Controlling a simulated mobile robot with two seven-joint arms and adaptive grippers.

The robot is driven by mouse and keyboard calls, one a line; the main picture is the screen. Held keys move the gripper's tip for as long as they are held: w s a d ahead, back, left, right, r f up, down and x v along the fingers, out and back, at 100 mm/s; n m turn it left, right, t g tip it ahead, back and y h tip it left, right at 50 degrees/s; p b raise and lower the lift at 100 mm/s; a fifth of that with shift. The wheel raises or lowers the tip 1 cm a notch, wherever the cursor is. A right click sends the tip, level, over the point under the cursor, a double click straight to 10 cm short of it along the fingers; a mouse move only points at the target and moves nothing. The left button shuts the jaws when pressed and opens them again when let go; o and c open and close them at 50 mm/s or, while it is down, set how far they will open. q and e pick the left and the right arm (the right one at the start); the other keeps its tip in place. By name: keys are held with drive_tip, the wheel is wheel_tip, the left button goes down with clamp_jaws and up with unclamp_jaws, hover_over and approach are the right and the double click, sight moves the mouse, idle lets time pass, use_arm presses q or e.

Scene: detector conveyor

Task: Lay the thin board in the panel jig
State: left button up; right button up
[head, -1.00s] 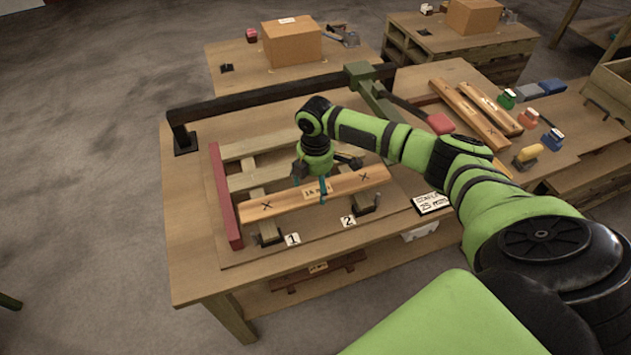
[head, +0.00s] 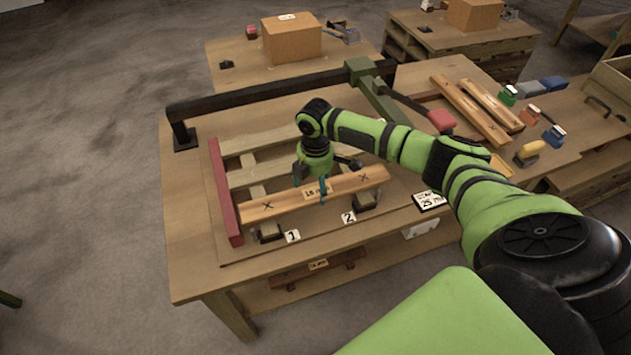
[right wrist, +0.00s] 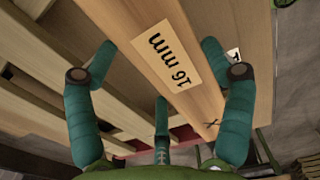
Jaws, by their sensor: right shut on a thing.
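The thin board (head: 275,206) is light wood with a cross near each end. A label on it in the right wrist view (right wrist: 166,67) reads 16 mm. It lies across the front of the panel jig (head: 221,176), with its left end at the red side rail. My right gripper (head: 322,190) is shut on the board near its middle, fingers on either side in the right wrist view (right wrist: 163,75). Whether the board rests fully on the jig is hard to tell. My left gripper is not in view.
Blocks marked 1 (head: 292,236) and 2 (head: 348,217) sit in front of the board. A dark beam (head: 270,92) and green arm stand behind the jig. More boards (head: 470,110) lie at the right.

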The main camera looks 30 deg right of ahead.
drive_tip(key=shift+f+b, duration=0.3)
drive_tip(key=shift+f, duration=0.4)
drive_tip(key=o, duration=1.2)
drive_tip(key=shift+c, duration=0.2)
drive_tip(key=shift+r, duration=0.1)
wheel_tip(320, 180, up, 12)
